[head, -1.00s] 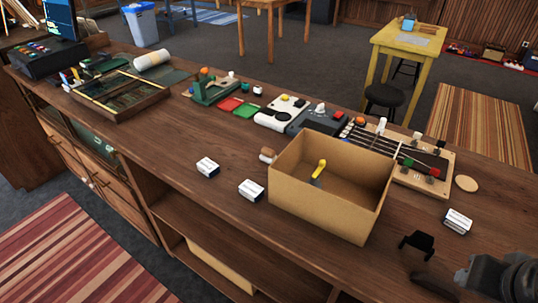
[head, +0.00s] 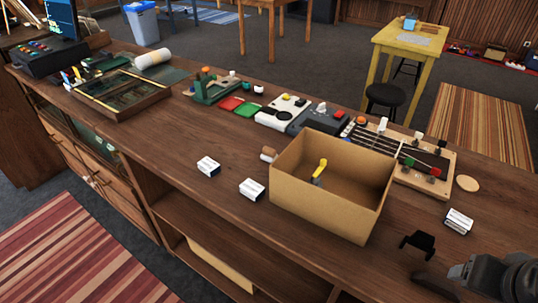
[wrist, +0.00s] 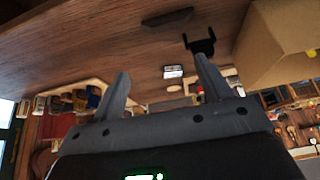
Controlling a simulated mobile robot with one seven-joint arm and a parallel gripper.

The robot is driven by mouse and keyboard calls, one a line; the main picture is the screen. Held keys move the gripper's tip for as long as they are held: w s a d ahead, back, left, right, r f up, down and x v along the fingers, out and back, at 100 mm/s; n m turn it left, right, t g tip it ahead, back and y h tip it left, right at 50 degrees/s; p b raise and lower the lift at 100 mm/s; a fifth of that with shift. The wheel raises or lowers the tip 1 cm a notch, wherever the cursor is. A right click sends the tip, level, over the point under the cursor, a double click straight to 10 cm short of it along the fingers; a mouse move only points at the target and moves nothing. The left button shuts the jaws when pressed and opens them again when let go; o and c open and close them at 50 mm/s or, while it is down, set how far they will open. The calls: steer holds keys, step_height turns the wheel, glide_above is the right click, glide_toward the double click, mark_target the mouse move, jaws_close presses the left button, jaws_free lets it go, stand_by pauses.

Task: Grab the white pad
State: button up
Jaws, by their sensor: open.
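Three small white blocks with dark sides look like white pads; I cannot tell which one the task means. Two stand left of the cardboard box: one white block (head: 208,166) and another white block (head: 252,189). A third white block (head: 459,221) lies right of the box and also shows in the wrist view (wrist: 173,71), between the fingers in the picture but farther off. My gripper (wrist: 163,78) is open and empty. In the head view my arm shows at the lower right, and its fingertips are not clear there. Nothing touches the fingers.
The open cardboard box (head: 318,205) holds a yellow-handled tool (head: 319,171). A black bracket (head: 417,241) stands between the box and my arm. A stringed board (head: 425,172) and a round tan disc (head: 467,183) lie behind the right block. The counter's left front is mostly clear.

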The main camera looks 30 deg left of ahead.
steer(key=w+a+r, duration=0.6)
steer(key=w+r, duration=0.2)
steer(key=r, duration=0.2)
steer(key=w+a+r+g, duration=0.1)
steer(key=w+a+r, duration=0.1)
steer(key=w+a, duration=0.55)
glide_above(269, 149)
steer(key=s, duration=0.3)
step_height(269, 149, down, 15)
steer(key=x, duration=0.6)
steer(key=shift+s, duration=0.1)
steer(key=x, duration=0.5)
steer(key=shift+s+f, duration=0.2)
steer(key=shift+s, duration=0.2)
steer(key=shift+c, duration=0.3)
steer(key=c, duration=1)
